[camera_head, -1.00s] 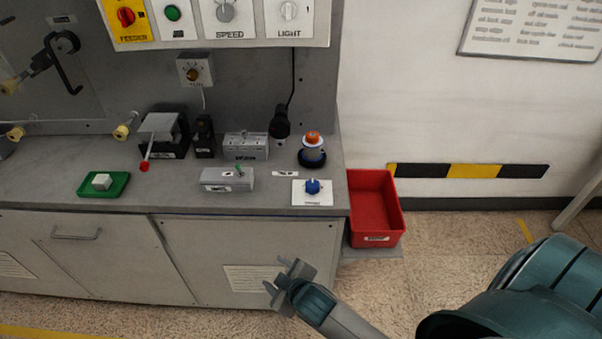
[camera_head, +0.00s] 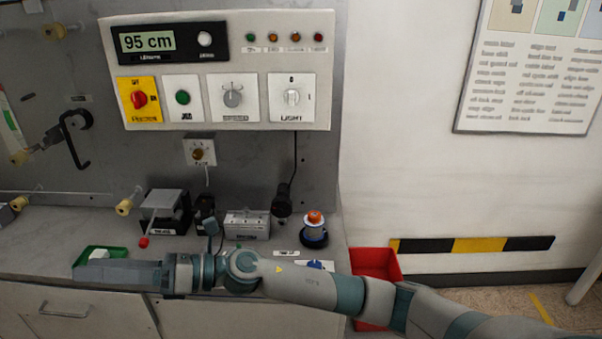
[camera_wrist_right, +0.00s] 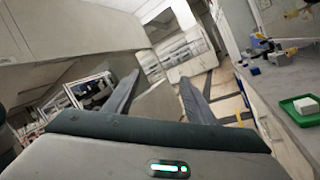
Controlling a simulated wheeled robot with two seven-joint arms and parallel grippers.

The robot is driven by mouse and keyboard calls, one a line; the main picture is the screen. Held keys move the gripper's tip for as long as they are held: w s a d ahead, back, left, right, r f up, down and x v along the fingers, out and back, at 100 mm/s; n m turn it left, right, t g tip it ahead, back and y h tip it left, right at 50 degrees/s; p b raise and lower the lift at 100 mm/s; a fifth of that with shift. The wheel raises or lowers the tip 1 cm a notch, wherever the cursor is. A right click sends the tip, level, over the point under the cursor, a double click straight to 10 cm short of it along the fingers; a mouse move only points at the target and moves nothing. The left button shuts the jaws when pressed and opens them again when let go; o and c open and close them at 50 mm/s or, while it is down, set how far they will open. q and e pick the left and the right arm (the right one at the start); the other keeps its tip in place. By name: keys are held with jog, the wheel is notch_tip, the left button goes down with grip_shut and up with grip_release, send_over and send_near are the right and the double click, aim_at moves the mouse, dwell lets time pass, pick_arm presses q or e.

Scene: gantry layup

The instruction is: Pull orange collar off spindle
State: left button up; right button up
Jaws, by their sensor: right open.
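My right arm reaches in from the right and lies across the bench front, in front of the spindle. My right gripper (camera_head: 92,271) is far to the left of the collar, by the green tray. In the right wrist view its two fingers (camera_wrist_right: 160,84) are apart with nothing between them. Neither collar nor spindle shows there. My left gripper is not in view.
The green tray (camera_head: 84,256) with a white block (camera_head: 99,253) is partly covered by my gripper. A blue knob (camera_head: 314,265) is partly hidden by my arm. A red bin (camera_head: 375,262) stands right of the bench. A control panel (camera_head: 225,70) hangs above.

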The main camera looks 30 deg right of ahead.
notch_tip(320, 180, down, 6)
jog(key=s+d+n+g+h, duration=0.2)
jog(key=n+g+h, duration=0.45)
jog(key=n, duration=0.55)
jog(key=w+d+f+n+h, duration=0.2)
jog(key=d+h, duration=0.1)
jog(key=d, duration=0.3)
jog(key=w+d+f+n+h, duration=0.1)
jog(key=w+d+n+h, duration=0.15)
jog(key=d, duration=0.25)
jog(key=w+d+r+t+h, duration=0.1)
jog(key=w+d+r+h, duration=0.1)
jog(key=d, duration=0.8)
jog(key=w+d+r+t+h, duration=0.1)
jog(key=d+r+h, duration=0.3)
jog(key=d, duration=0.6)
jog(key=w+d+r+t+h, duration=0.1)
jog(key=w+d+r+h, duration=0.2)
jog(key=d+h, duration=0.3)
jog(key=d+r, duration=0.1)
jog(key=d, duration=0.3)
jog(key=shift+d+t, duration=0.25)
jog(key=shift+t, duration=0.1)
jog(key=shift+w+f, duration=0.1)
jog(key=shift+f, duration=0.05)
